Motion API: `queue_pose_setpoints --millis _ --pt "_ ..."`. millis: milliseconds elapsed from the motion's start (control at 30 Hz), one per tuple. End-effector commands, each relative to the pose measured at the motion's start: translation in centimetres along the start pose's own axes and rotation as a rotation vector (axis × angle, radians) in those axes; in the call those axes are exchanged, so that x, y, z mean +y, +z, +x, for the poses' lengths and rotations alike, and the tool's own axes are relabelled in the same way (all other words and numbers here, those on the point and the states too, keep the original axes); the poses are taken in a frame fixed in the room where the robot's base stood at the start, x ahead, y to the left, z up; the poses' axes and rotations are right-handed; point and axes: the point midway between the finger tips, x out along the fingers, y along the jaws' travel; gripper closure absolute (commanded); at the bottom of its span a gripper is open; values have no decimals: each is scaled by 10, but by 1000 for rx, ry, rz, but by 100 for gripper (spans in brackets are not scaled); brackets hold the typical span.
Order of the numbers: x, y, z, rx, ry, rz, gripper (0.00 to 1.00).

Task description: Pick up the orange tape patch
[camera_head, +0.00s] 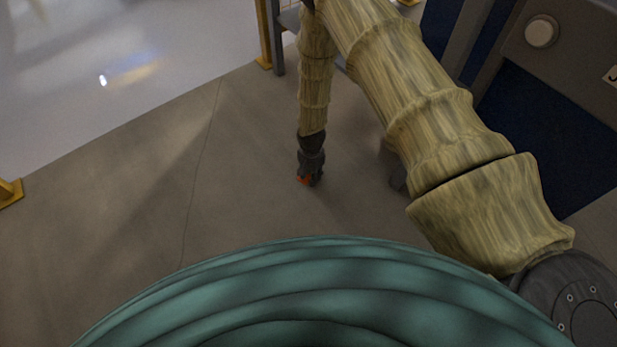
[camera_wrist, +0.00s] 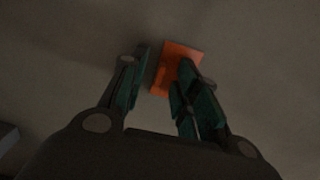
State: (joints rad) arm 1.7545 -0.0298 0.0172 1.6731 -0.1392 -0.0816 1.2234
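The orange tape patch (camera_wrist: 180,52) is a small flat orange piece in the wrist view, seen just beyond my fingertips against the grey floor. Its left part shows in the gap between the fingers, and the right finger covers some of its lower right. In the head view only a bit of the orange patch (camera_head: 302,181) shows at the tip of my gripper (camera_head: 311,178), which points down. In the wrist view my gripper (camera_wrist: 165,58) is open, with a gap between its two green-padded fingers. I cannot tell whether the fingers touch the patch.
The grey-brown floor (camera_head: 120,200) around the gripper is largely clear. A dark blue and grey machine (camera_head: 545,120) stands at the right. Yellow posts (camera_head: 264,35) stand at the back, and a yellow foot (camera_head: 10,193) is at the left edge. A shiny pale floor (camera_head: 70,80) lies upper left.

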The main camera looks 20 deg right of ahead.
Motion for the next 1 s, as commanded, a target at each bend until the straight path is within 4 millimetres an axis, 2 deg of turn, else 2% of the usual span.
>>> queue_pose_setpoints --millis 67,200,233,667,767,1000 --pt "0 0 0 0 0 0 72" --pt "0 0 0 0 0 0 97" --pt "0 0 0 0 0 0 100" --pt "0 0 -3 0 0 0 100" --pt "0 0 -10 0 0 -1 100" --pt "0 0 -39 0 0 -1 100"
